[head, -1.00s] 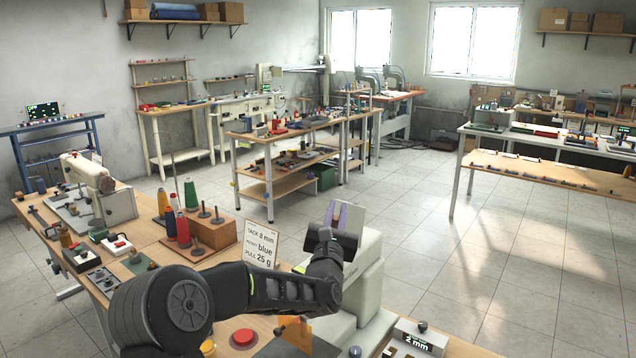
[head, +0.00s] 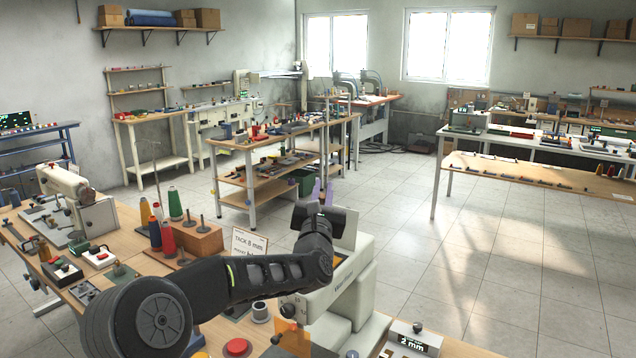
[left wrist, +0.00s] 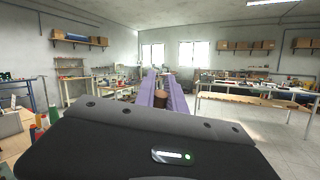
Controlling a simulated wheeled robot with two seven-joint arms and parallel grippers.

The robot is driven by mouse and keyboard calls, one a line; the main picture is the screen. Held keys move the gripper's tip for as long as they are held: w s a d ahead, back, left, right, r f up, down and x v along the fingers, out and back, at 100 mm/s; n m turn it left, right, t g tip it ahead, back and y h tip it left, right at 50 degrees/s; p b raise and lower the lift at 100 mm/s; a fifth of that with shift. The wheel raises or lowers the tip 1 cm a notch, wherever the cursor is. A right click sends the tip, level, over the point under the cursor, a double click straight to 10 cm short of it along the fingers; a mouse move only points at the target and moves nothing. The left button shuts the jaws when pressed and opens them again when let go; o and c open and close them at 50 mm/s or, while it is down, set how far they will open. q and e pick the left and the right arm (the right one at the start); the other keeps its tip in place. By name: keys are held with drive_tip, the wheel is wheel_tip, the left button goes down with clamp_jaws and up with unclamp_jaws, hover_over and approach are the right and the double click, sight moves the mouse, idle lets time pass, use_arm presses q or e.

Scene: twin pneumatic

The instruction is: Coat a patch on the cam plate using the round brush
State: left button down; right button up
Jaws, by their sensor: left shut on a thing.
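My left gripper (head: 322,192) is raised above the workbench, in front of the white sewing machine (head: 362,290) in the head view. In the left wrist view its purple fingers (left wrist: 162,94) point away from the camera and are shut on a brown, round-ended thing (left wrist: 160,99), which looks like a handle. Most of that thing is hidden, so I cannot confirm it is the round brush. I cannot pick out the cam plate in either view. My right gripper is not in view.
The bench carries thread cones (head: 175,204) on a wooden block, a sign card (head: 247,246), a red button (head: 237,347) and a "2 mm" box (head: 411,340). Another sewing machine (head: 78,205) stands at the left. Open floor (head: 400,215) lies beyond the bench.

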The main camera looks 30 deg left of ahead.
use_arm(q)
wheel_tip(320, 180, up, 2)
drive_tip(key=shift+f, duration=0.1)
idle(0.9)
